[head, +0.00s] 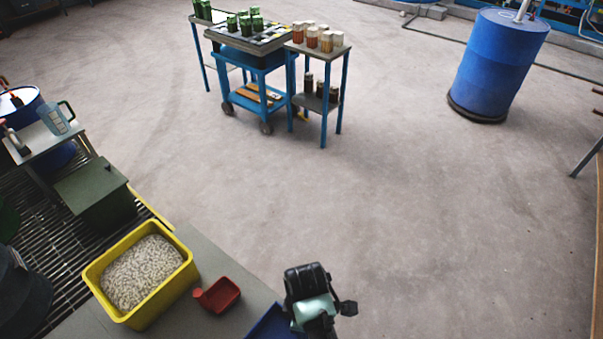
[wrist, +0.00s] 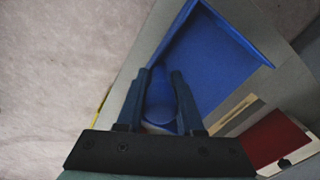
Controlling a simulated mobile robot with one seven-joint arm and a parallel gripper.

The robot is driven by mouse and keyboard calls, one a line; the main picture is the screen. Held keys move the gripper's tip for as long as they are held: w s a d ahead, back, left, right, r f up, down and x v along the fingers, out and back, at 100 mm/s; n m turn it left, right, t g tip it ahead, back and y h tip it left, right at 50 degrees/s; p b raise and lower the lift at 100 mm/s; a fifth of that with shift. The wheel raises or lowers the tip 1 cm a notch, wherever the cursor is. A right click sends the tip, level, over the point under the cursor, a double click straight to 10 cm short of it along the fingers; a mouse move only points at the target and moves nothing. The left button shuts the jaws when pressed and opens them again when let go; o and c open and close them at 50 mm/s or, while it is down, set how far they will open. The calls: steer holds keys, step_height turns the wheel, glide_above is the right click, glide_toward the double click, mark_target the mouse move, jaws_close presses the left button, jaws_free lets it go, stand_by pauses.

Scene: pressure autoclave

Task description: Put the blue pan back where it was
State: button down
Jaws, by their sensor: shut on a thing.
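The blue pan (head: 268,323) shows only in part at the bottom of the head view, beside my dark wrist. In the wrist view the blue pan (wrist: 215,62) is a shallow tray with raised edges, running out of the far side of my fingers. My gripper (wrist: 162,78) is shut on a blue part of it at its near end. The pan is over the grey bench top (head: 232,268); I cannot tell whether it touches it. My fingertips are hidden in the head view.
A small red pan (head: 220,294) and a yellow bin of pale pellets (head: 103,268) stand on the bench to the left. A green box (head: 96,196) is behind them. A blue cart (head: 262,65) and a blue drum (head: 497,62) stand farther off; the floor between is clear.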

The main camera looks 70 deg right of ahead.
steer(key=shift+f, duration=2)
steer(key=shift+f, duration=0.15)
steer(key=c, duration=0.5)
jaws_free()
steer(key=shift+c, duration=0.2)
step_height(320, 180, up, 12)
steer(key=shift+d+r, duration=0.15)
steer(key=shift+r, duration=0.05)
